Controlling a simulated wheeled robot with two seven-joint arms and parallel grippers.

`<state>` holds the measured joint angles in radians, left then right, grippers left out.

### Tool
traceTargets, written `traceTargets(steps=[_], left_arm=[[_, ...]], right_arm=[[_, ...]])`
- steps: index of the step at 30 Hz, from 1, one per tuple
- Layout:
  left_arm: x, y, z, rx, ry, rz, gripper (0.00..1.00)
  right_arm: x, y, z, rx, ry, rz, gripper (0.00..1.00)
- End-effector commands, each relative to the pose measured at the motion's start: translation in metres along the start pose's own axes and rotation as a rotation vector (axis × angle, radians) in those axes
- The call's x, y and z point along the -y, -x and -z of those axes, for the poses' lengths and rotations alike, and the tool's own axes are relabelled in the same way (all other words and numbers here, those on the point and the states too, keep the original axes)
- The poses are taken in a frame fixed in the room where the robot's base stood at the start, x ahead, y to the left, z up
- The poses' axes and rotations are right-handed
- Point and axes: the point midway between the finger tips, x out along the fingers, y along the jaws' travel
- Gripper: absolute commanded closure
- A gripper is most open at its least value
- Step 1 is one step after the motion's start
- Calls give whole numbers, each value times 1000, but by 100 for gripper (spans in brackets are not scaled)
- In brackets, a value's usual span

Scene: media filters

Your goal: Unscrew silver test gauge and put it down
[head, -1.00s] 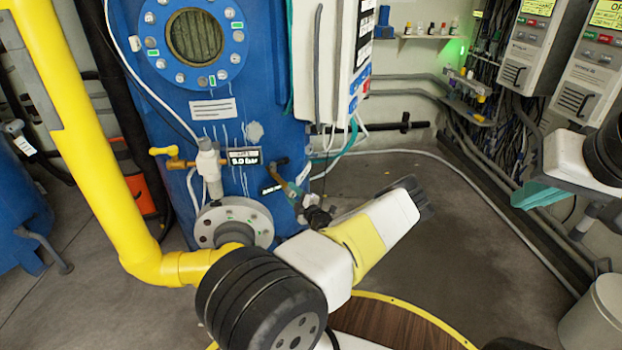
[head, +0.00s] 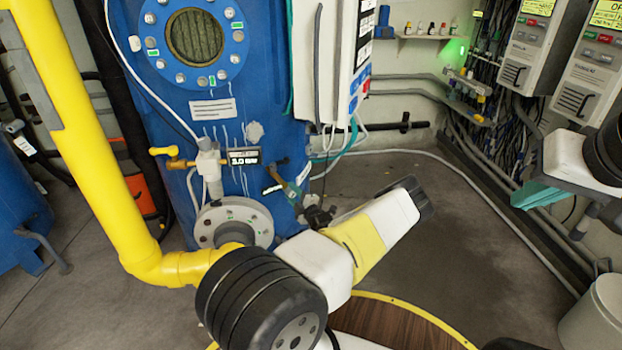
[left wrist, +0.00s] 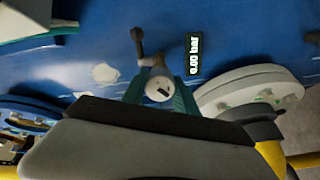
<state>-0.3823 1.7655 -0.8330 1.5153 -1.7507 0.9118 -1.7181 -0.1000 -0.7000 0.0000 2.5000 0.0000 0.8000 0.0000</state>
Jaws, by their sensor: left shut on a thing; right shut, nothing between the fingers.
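The silver test gauge (left wrist: 159,88) shows in the left wrist view as a small round body between the teal fingers of my left gripper (left wrist: 160,98). A small black label (left wrist: 193,54) reading about 0.00 bar stands beside it. In the head view my left gripper (head: 289,192) is at the front of the blue tank (head: 215,110), just below a small dark valve handle (head: 279,164). The gauge is mostly hidden there, and I cannot tell whether it is still threaded on. My right gripper (head: 538,195) is at the right, away from the tank, shut and empty.
A brass valve with a yellow handle (head: 163,151) and a grey flange (head: 235,224) sit left of my left gripper. A yellow pipe (head: 100,180) runs down the left. A white control box (head: 325,60) hangs above.

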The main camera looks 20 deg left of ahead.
Motion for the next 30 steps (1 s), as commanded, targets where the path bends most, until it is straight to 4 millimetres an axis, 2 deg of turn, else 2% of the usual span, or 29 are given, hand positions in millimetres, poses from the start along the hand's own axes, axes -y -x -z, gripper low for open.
traceTargets(steps=[18,19,22,30], left_arm=[[-1,-1,0,0,3,-2,100],[-1,-1,0,0,3,-2,59],[-1,-1,0,0,3,-2,40],[0,0,0,0,2,-1,40]], right_arm=[[0,0,0,0,0,0,100],[0,0,0,0,0,0,100],[0,0,0,0,0,0,100],[0,0,0,0,0,0,100]])
